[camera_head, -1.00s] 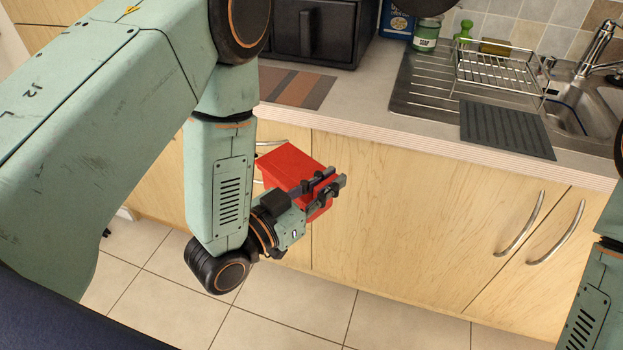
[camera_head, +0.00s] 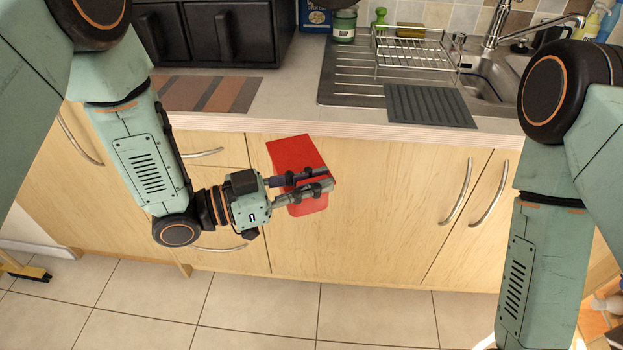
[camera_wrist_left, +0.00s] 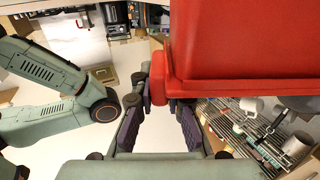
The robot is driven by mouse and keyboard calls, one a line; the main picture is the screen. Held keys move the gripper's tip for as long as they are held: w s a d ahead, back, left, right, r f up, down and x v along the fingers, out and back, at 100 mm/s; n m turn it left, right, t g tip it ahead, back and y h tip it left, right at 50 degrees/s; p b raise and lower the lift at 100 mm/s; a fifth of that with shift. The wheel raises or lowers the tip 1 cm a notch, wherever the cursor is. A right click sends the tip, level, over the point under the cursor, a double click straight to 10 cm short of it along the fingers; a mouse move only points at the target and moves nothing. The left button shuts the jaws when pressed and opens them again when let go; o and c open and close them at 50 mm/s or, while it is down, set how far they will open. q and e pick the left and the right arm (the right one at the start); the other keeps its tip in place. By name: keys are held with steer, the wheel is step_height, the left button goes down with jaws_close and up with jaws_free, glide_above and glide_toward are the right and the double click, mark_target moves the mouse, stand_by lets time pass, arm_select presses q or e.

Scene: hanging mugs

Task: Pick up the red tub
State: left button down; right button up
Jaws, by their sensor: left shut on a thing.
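The red tub (camera_head: 295,152) is in the head view, held in the air in front of the wooden cupboard doors and below the counter edge. My left gripper (camera_head: 304,186) comes in from the left and is shut on the tub, its dark fingers across the tub's near side. The red tub (camera_wrist_left: 240,45) also fills the upper right of the left wrist view, between and beyond the fingers of my left gripper (camera_wrist_left: 158,112). My right arm shows at the right of the head view, but its gripper is out of the picture.
The counter (camera_head: 290,105) runs behind the tub. It bears a striped mat (camera_head: 205,94), a black appliance (camera_head: 215,30), a wire dish rack (camera_head: 415,50), a dark ridged mat (camera_head: 430,106) and a sink (camera_head: 490,75). Cupboard handles (camera_head: 457,190) stick out.

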arm_select(q)
steer(key=shift+s+a+m+g+h, duration=0.1)
steer(key=shift+a+m+g+h, duration=0.15)
steer(key=shift+a+m+g, duration=0.5)
steer(key=shift+s+a+m+g+h, duration=0.15)
steer(key=shift+m+g, duration=0.35)
steer(key=shift+g, duration=0.7)
steer(key=shift+s+a+m+g+h, duration=0.1)
steer(key=shift+a+m+g+h, duration=0.25)
steer(key=shift+m+g, duration=0.45)
